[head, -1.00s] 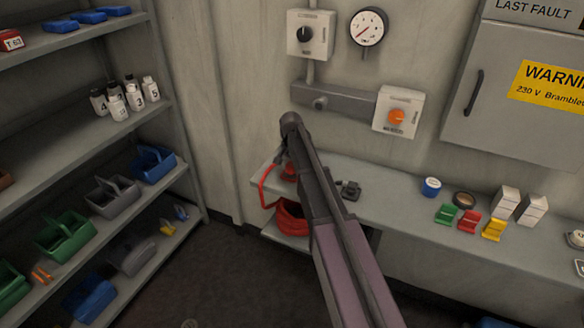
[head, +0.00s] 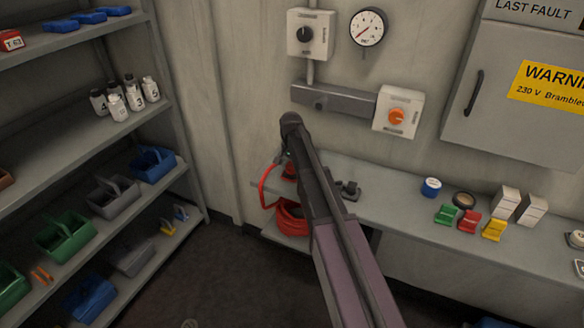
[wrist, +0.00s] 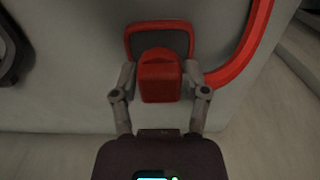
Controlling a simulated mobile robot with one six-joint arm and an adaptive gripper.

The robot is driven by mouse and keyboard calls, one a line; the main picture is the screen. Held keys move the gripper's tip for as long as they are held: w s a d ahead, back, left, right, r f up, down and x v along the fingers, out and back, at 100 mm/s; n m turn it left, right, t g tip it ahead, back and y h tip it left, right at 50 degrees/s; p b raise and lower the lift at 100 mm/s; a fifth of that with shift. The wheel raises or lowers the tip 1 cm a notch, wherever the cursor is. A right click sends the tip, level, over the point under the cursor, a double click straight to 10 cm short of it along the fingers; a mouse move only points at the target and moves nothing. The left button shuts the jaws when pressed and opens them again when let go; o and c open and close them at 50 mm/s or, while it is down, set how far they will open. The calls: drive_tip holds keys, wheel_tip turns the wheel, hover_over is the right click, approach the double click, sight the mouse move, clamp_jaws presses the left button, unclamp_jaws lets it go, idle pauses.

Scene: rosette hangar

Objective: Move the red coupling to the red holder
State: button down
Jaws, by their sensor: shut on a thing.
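The red coupling (wrist: 160,84) is a blocky red piece between the two fingers of my gripper (wrist: 160,76) in the wrist view. The fingers are shut on its sides. A red square frame with a dark inside, which looks like the red holder (wrist: 131,40), lies just beyond it. The coupling overlaps the frame's lower part in the picture; I cannot tell whether they touch. In the head view my arm hides the fingers. A bit of red (head: 290,170) shows beside the arm above the bench; I cannot tell whether it is coupling or holder.
A dark fitting (head: 349,190) stands right of my arm. Shelves (head: 190,190) stand left.

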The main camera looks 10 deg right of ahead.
drive_tip(key=shift+f+b, duration=0.45)
idle(0.5)
unclamp_jaws()
idle(0.3)
